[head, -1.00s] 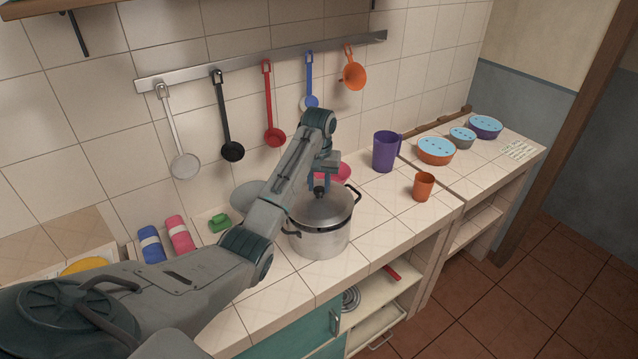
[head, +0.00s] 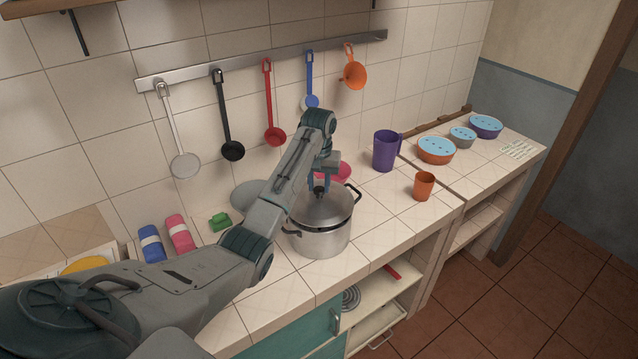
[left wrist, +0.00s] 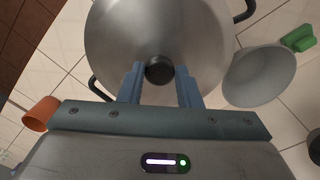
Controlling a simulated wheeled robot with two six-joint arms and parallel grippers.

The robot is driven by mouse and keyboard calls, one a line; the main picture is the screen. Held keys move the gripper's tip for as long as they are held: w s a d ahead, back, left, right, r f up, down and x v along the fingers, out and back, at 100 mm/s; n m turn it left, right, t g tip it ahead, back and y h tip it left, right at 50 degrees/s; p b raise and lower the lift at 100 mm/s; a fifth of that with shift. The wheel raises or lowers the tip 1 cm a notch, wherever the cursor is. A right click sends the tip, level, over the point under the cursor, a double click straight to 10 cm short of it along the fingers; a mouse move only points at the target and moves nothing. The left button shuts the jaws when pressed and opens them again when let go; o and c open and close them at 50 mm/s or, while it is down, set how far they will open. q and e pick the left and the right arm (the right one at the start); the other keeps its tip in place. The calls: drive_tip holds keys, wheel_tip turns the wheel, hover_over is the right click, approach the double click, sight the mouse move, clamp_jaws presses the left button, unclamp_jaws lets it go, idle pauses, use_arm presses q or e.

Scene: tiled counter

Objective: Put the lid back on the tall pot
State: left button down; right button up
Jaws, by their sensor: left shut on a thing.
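The tall pot (head: 322,243) is a steel pot with two dark side handles, standing on the tiled counter near its front edge. Its domed steel lid (head: 325,209) is over the pot's mouth; it fills the upper middle of the left wrist view (left wrist: 145,35). I cannot tell whether its rim is fully seated all around. My left gripper (head: 320,188) reaches down from above and is shut on the lid's dark knob (left wrist: 159,69). The two blue fingers (left wrist: 160,88) show either side of the knob in the left wrist view. My right gripper is not in view.
A grey bowl (head: 248,195) and a green item (head: 219,221) are left of the pot. A pink item (head: 341,172) is behind it. A purple mug (head: 386,151) and an orange cup (head: 424,186) stand to the right. Utensils hang from a wall rail (head: 265,61).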

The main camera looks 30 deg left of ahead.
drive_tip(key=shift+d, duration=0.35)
use_arm(q)
drive_tip(key=shift+c, duration=2.4)
unclamp_jaws()
clamp_jaws()
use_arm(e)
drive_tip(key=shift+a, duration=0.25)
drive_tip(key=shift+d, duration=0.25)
use_arm(q)
drive_tip(key=shift+f, duration=0.15)
drive_tip(key=shift+f, duration=0.9)
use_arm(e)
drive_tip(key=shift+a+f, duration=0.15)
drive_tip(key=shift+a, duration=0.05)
use_arm(q)
drive_tip(key=shift+s, duration=0.1)
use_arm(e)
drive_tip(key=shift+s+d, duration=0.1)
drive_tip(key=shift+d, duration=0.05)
